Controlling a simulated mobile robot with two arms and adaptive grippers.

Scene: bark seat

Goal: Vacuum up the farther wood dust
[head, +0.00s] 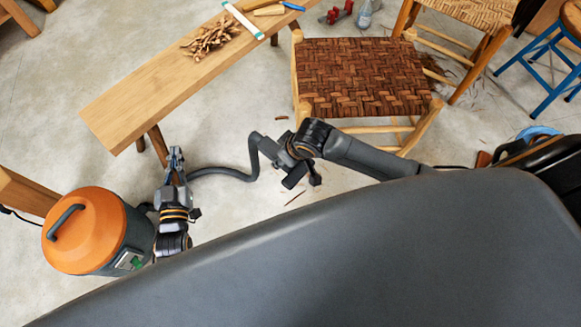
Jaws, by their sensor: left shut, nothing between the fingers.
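The orange-topped vacuum (85,232) stands on the floor at the left. Its grey hose (232,177) runs right, bends up, and ends at my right gripper (293,165), above the floor in front of the woven chair. A dark piece shows there, but the fingers are too hidden to tell their grip. My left gripper (175,158) is shut and empty, close to the hose's left stretch. Brown scraps (437,70) lie on the floor behind the woven seat, partly hidden by the chairs. Thin strips (295,198) lie on the floor near my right gripper.
A wooden bench (150,90) with a pile of bark strips (211,37) stands at the upper left. The chair with a woven seat (362,75) stands ahead, another chair (470,25) behind it. A blue stool (548,65) is at the right.

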